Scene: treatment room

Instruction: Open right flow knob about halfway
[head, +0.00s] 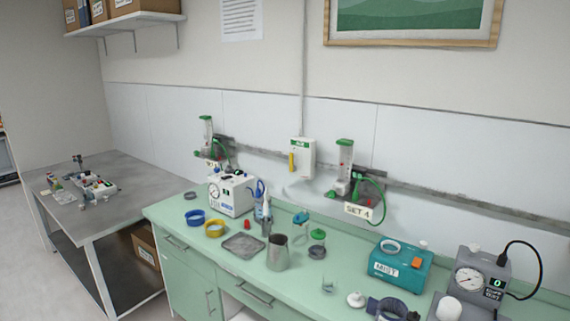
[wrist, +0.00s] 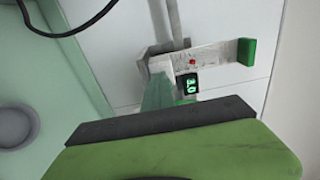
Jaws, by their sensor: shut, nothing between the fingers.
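Two flow meters hang on the wall rail in the head view. The right flow meter (head: 345,160) has a clear tube, a green cap, a green hose and a "SET 4" sign (head: 358,210) below it. The left flow meter (head: 207,133) looks alike. In the wrist view a green knob (wrist: 246,51) sits at the end of a pale arm with a red dot and a small lit green display (wrist: 188,85). I cannot tell which meter this is. My gripper (wrist: 160,122) is shut and empty, apart from the knob. It is not in the head view.
The green counter (head: 190,257) below holds a white gauge box (head: 232,193), a metal jug (head: 277,253), a teal "MIST" box (head: 398,268) and a grey gauge device (head: 482,278) with a black cable. A white wall box (head: 302,158) hangs between the meters.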

